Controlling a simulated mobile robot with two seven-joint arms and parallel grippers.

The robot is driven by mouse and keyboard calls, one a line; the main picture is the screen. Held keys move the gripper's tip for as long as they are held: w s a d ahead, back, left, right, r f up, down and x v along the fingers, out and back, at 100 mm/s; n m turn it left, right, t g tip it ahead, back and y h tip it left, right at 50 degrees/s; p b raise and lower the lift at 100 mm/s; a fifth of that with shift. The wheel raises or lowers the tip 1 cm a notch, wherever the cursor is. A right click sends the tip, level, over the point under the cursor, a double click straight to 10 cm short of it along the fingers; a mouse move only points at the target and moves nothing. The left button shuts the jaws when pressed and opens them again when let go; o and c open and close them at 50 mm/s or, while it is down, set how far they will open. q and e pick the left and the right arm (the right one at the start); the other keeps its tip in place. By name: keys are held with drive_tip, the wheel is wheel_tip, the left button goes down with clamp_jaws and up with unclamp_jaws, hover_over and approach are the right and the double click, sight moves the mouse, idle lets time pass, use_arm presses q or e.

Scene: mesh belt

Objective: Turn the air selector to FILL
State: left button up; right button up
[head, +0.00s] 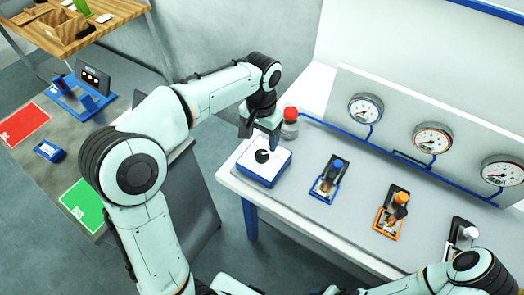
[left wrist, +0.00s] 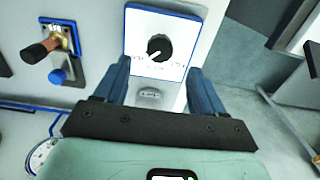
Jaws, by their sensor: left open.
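The air selector is a white-faced box with blue edges (head: 249,171) and a black round knob (head: 262,156), at the left end of the white bench. In the left wrist view the knob (left wrist: 157,47) has a white mark pointing toward the lower left of that picture. The small lettering around it is too small to read. My left gripper (head: 262,132) is above the box's back edge. In the left wrist view its two blue-grey fingers (left wrist: 160,66) are apart, with nothing between them, and the knob lies just beyond their tips. My right arm shows at the lower right; its gripper is not visible.
A red-capped bottle-like part (head: 290,122) stands close behind the selector. Three gauges (head: 433,138) sit on the back panel. A grey side table (head: 63,170) stands left.

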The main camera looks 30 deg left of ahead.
sight(262, 154)
use_arm(q)
wheel_tip(262, 154, down, 7)
drive_tip(key=shift+w+f+b, duration=0.1)
drive_tip(key=shift+w+b, duration=0.05)
drive_tip(key=shift+b, duration=0.2)
drive_tip(key=c, duration=1.1)
